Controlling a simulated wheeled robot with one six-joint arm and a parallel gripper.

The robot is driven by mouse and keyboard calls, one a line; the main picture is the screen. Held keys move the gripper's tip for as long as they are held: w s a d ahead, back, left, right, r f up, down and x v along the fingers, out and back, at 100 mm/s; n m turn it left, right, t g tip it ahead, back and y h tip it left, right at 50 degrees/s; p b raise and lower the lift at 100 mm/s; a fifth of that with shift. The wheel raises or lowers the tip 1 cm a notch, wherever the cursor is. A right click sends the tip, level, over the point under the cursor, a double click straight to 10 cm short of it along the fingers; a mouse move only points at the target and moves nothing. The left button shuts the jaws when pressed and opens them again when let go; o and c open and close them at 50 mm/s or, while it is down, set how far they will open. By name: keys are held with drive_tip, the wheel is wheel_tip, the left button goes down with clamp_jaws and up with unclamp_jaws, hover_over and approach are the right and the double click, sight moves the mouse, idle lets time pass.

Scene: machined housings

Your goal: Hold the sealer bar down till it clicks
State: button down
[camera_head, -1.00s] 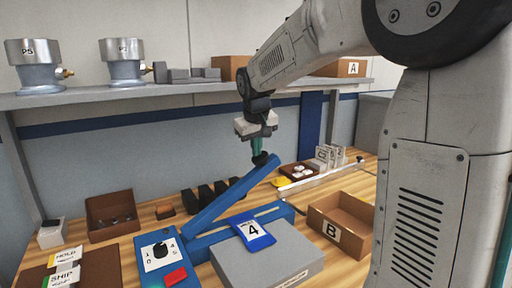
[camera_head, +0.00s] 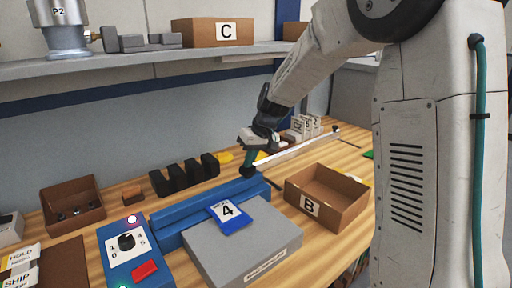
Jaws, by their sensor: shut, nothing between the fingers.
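The blue sealer bar (camera_head: 205,208) lies low and about level along the blue sealer, apparently closed down on it. My gripper (camera_head: 248,171) is shut and empty, its dark tip on or just above the far right end of the bar; I cannot tell whether it touches. A blue pouch (camera_head: 231,213) marked 4 lies on the grey block (camera_head: 245,250) in front of the bar. The blue control box (camera_head: 130,255) has a dial, a red button (camera_head: 145,271), a bright pinkish-white lamp (camera_head: 131,219) and a green light at its front edge.
An open brown box B (camera_head: 328,195) stands right of the sealer. Dark upright slots (camera_head: 185,175) and a brown tray (camera_head: 72,205) are behind and left. A shelf with box C (camera_head: 212,32) runs above. A white rail (camera_head: 300,147) lies at the back right.

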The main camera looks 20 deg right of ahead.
drive_tip(key=shift+s+d+f, duration=0.15)
drive_tip(key=shift+s+f, duration=0.15)
drive_tip(key=shift+f, duration=0.5)
drive_tip(key=shift+d, duration=0.15)
idle(0.7)
drive_tip(key=shift+r, duration=0.1)
idle(0.9)
drive_tip(key=shift+w+r, duration=0.1)
drive_tip(key=shift+r, duration=0.2)
wheel_tip(320, 180, up, 5)
drive_tip(key=shift+w+r, duration=0.1)
drive_tip(key=shift+r, duration=0.05)
drive_tip(key=v, duration=0.9)
drive_tip(key=shift+d, duration=0.2)
